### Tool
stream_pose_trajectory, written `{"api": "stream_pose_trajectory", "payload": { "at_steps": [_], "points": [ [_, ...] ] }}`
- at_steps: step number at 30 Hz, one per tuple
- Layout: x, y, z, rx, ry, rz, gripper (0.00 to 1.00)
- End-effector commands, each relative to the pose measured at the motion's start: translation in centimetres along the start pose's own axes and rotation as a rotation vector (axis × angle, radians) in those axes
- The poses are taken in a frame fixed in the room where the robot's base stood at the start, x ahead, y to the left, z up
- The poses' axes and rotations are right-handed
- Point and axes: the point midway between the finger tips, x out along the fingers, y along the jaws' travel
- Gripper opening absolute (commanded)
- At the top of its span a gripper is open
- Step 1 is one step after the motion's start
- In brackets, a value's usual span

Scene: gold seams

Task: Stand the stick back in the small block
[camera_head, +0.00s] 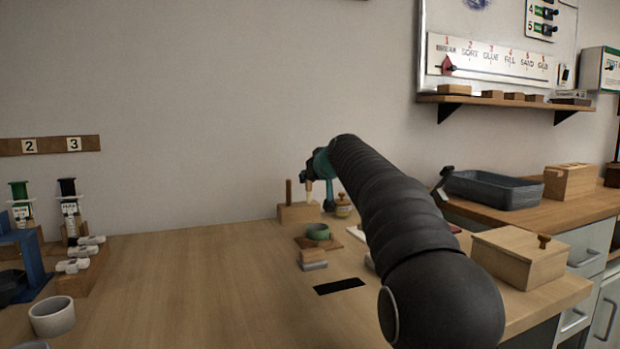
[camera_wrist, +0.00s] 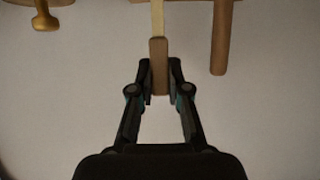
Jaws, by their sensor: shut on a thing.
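My gripper (camera_wrist: 160,75) is shut on the stick (camera_wrist: 158,52), gripping its brown handle; its paler, thinner part points toward the top of the wrist view. In the head view the pale part of the stick hangs below my gripper (camera_head: 306,176), over the small wooden block (camera_head: 298,213). Its lower end is at the block's top; I cannot tell whether it is in a hole. Another brown stick (camera_head: 289,191) stands upright in the block's left part; it also shows at the right of the wrist view (camera_wrist: 221,40).
A small lidded jar (camera_head: 343,207) stands just right of the block; its gold knob shows in the wrist view (camera_wrist: 45,20). A green ring (camera_head: 318,232) on a wooden mat sits in front. A wooden box (camera_head: 520,257) is at right. The table's left middle is clear.

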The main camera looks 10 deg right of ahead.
Motion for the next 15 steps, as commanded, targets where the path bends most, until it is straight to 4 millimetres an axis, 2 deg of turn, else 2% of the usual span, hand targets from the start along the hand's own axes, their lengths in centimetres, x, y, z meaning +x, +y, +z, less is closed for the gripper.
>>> {"api": "stream_pose_trajectory", "payload": {
  "at_steps": [15],
  "points": [
    [0.17,0.00,0.41,0.000,0.000,0.000,0.00]
  ]
}}
